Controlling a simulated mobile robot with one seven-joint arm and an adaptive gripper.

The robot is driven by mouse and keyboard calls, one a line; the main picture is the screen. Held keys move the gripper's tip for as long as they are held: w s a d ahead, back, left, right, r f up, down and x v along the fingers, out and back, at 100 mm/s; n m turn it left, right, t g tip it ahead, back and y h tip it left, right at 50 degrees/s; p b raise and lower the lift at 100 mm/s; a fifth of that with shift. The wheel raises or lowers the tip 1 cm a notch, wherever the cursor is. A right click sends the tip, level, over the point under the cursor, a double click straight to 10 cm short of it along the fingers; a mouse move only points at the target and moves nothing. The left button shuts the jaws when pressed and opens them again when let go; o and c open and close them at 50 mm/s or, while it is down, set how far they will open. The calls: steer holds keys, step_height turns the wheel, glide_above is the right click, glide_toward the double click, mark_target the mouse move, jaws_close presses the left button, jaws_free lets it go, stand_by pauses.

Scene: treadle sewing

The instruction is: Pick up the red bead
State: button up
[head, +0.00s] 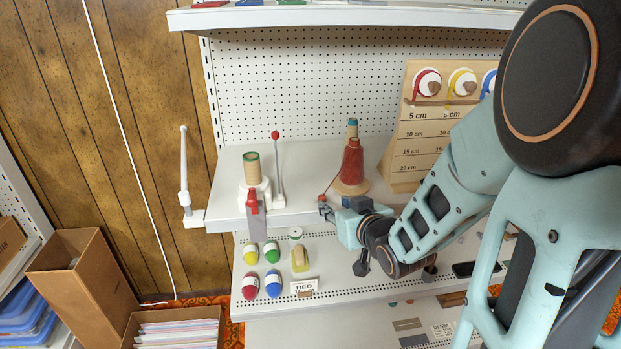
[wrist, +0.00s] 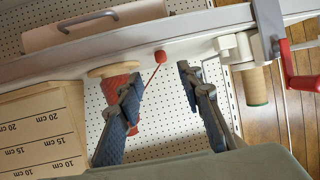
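The red bead (wrist: 160,56) shows in the wrist view at the end of a thin red thread, in line with the gap between my fingertips and just past them. In the head view the bead (head: 321,198) is a small red spot at the shelf's front edge, beside my fingers. The thread runs back to a red cone of thread (head: 351,163) on a wooden base. My gripper (wrist: 160,78) is open and empty, its two blue finger pads apart. In the head view my gripper (head: 331,210) is small and partly hidden by its own links.
Left of my gripper stand a white winder with a wooden spool (head: 252,168) and red handle (head: 252,202), and a red-tipped rod (head: 277,162). A wooden measuring board (head: 420,132) stands right. Several coloured bobbins, including a yellow one (head: 250,254), lie on the lower shelf.

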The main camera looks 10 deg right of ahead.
mark_target(323, 197)
steer(key=shift+b+x, duration=0.35)
steer(key=shift+x, duration=3.65)
steer(key=shift+a+r, duration=0.1)
steer(key=shift+r, duration=0.1)
steer(key=shift+c, duration=0.6)
steer(key=c, duration=0.7)
